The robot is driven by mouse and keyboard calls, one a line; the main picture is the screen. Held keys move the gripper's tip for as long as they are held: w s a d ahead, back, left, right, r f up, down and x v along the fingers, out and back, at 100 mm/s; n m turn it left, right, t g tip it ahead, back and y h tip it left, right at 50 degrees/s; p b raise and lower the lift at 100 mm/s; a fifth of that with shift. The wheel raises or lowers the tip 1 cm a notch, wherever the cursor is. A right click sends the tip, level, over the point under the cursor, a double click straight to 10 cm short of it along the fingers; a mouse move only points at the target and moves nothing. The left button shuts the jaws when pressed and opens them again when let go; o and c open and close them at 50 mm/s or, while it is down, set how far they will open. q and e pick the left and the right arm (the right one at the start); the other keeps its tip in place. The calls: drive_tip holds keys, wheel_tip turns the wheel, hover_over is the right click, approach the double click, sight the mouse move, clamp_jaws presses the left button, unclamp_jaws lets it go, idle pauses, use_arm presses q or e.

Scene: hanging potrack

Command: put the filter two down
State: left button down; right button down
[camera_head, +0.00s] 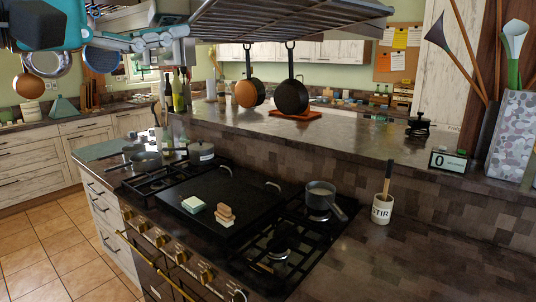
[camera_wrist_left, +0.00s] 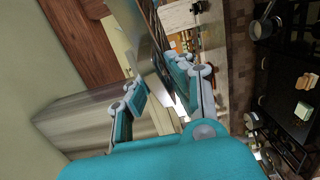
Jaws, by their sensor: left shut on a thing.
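The filter (camera_head: 290,18) is a dark slatted metal panel with a steel rim, tilted at the top of the head view, high above the counter and stove. My left gripper (camera_head: 178,40) comes in from the left and is shut on the panel's left edge. In the left wrist view, the filter's steel edge (camera_wrist_left: 150,62) runs between the two teal and grey fingers of my left gripper (camera_wrist_left: 156,84). The exact contact is partly hidden by the fingers. My right gripper is out of view.
Below is a black stove (camera_head: 215,190) with a sponge (camera_head: 193,204), stacked tan pieces (camera_head: 225,213) and a saucepan (camera_head: 321,197). A STIR crock (camera_head: 382,207) stands right. The front-right countertop (camera_head: 420,260) is clear.

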use_arm(q)
drive_tip(key=w+f, duration=0.3)
drive_tip(key=f, duration=0.7)
drive_tip(key=w+f, duration=0.4)
drive_tip(key=f, duration=0.7)
drive_tip(key=w+f, duration=0.3)
drive_tip(key=f, duration=0.7)
drive_tip(key=s+a+f+n+t+y, duration=0.1)
drive_tip(key=s+f, duration=0.2)
drive_tip(key=f, duration=0.5)
drive_tip(key=s+a+f, duration=0.2)
drive_tip(key=s+f, duration=0.1)
drive_tip(key=f, duration=0.5)
drive_tip(key=s+a+f+n+t+y, duration=0.1)
drive_tip(key=s+a+f+n+y, duration=0.1)
drive_tip(key=s+f, duration=0.7)
drive_tip(key=s+a+y, duration=0.1)
drive_tip(key=s, duration=0.2)
drive_tip(key=shift+s+f+t, duration=0.25)
drive_tip(key=shift+f+t, duration=0.05)
drive_tip(key=shift+t, duration=0.1)
drive_tip(key=shift+w+d+n+y, duration=0.1)
drive_tip(key=shift+n+y, duration=0.2)
